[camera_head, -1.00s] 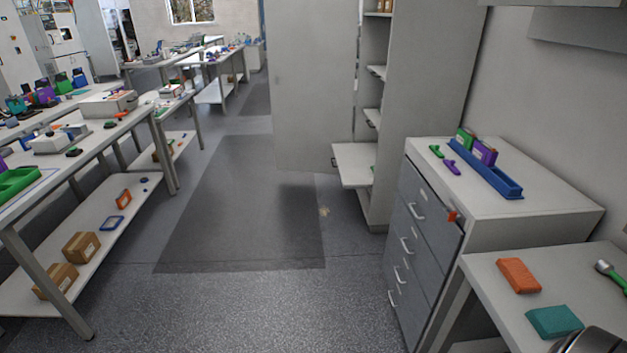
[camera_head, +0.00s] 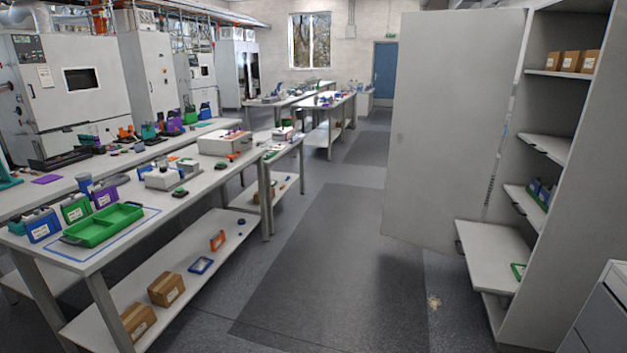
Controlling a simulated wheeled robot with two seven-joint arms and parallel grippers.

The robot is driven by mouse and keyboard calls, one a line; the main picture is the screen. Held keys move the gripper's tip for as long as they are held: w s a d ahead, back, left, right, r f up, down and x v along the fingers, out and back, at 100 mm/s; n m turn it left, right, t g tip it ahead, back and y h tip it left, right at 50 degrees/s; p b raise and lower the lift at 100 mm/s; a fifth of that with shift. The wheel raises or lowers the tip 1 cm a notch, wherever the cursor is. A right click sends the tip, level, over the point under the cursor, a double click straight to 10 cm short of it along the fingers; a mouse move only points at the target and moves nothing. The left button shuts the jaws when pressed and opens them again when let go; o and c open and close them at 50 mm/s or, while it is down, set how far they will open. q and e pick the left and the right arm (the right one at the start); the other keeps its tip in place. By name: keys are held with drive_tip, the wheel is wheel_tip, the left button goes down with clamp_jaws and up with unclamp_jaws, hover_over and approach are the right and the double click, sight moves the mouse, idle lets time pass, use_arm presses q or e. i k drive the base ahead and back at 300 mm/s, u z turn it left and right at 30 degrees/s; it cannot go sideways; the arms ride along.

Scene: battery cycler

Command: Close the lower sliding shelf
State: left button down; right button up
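The lower sliding shelf (camera_head: 484,252) is a light grey board at the bottom of the tall cabinet (camera_head: 567,180) on the right. It juts out well past the shelves above it. A small green-framed item (camera_head: 517,271) lies on it near the cabinet's side wall. The cabinet door (camera_head: 455,130) stands open to the left of the shelves. A shelf above the lower one holds blue and green items (camera_head: 541,193), and the top shelf holds small brown boxes (camera_head: 573,62). Neither of my grippers is in view.
A long workbench (camera_head: 190,198) with a green tray (camera_head: 104,226) stands at left, with brown boxes (camera_head: 166,289) on its lower board. A grey drawer unit (camera_head: 606,318) is at the lower right. The floor mat (camera_head: 325,260) between is clear.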

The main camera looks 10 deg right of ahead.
sight(489, 249)
drive_tip(key=z, duration=0.15)
drive_tip(key=i, duration=2.25)
drive_tip(key=z, duration=1.35)
drive_tip(key=i, duration=1.1)
drive_tip(key=z, duration=1.5)
drive_tip(key=i, duration=0.5)
drive_tip(key=z, duration=0.3)
